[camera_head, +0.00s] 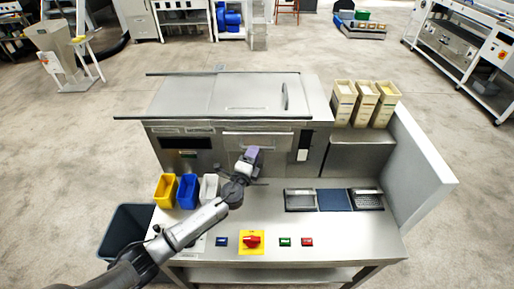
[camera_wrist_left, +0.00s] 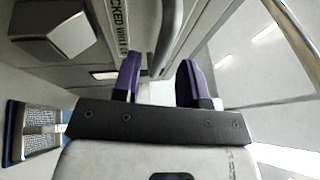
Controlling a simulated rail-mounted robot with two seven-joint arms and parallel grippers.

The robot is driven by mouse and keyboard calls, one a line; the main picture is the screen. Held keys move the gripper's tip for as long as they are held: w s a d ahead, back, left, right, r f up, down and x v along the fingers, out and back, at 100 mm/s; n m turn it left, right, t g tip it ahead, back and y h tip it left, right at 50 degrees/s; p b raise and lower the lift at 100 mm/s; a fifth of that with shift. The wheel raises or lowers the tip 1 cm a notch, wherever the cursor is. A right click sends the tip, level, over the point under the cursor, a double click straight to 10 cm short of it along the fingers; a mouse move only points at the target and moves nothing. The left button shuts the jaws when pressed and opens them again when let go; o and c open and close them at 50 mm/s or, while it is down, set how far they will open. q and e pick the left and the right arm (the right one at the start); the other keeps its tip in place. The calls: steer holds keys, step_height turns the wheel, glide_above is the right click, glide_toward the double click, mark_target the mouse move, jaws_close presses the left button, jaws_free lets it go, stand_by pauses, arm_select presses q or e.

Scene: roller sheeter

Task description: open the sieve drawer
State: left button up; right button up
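The sheeter (camera_head: 228,95) stands on a steel bench. Its front has a wide central panel (camera_head: 258,137) with a pale strip along the top; I take this as the sieve drawer's front, but its label is unreadable. My left gripper (camera_head: 252,153) is in front of this panel and covers part of it. In the left wrist view its two purple fingers (camera_wrist_left: 159,82) are apart, with nothing visibly clamped between them. A dark curved bar (camera_wrist_left: 168,38) lies ahead of the fingers; I cannot tell whether they touch it. My right gripper is not in view.
Yellow (camera_head: 166,190), blue (camera_head: 187,191) and white (camera_head: 209,187) bins stand left on the bench. Three shallow trays (camera_head: 334,201) lie to the right. A red knob (camera_head: 251,240) and buttons line the front edge. Three tall beige containers (camera_head: 365,104) stand at right.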

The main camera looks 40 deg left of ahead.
arm_select(q)
steer(key=shift+x, duration=1.75)
steer(key=shift+c, duration=0.3)
jaws_close()
